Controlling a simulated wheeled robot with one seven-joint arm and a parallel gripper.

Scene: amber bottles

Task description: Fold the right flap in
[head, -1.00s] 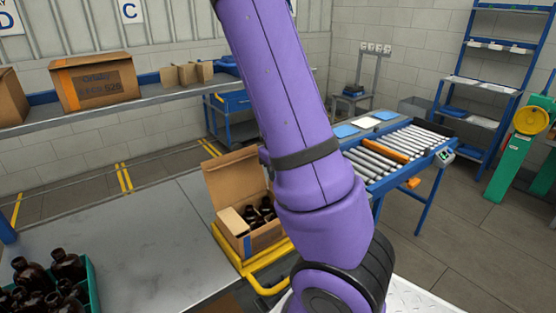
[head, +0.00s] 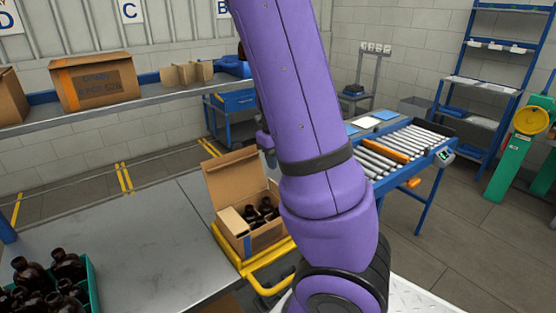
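An open cardboard box (head: 268,241) stands on a yellow-framed stand beside the grey table. Its large back flap (head: 236,180) stands up. A smaller light flap (head: 233,222) shows at its left side, angled over the opening. Several dark amber bottles (head: 264,211) stand inside. The box's right edge is partly behind my purple arm, so I cannot tell how the right flap lies. My gripper's fingers are not visible. A small dark part of my arm end (head: 265,142) shows at the arm's left edge, above the box.
A green crate of amber bottles (head: 92,283) is at the lower left of the table (head: 150,235). A shelf (head: 160,92) with cartons runs behind. A roller conveyor (head: 400,150) stands to the right. The yellow stand (head: 268,265) carries the box.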

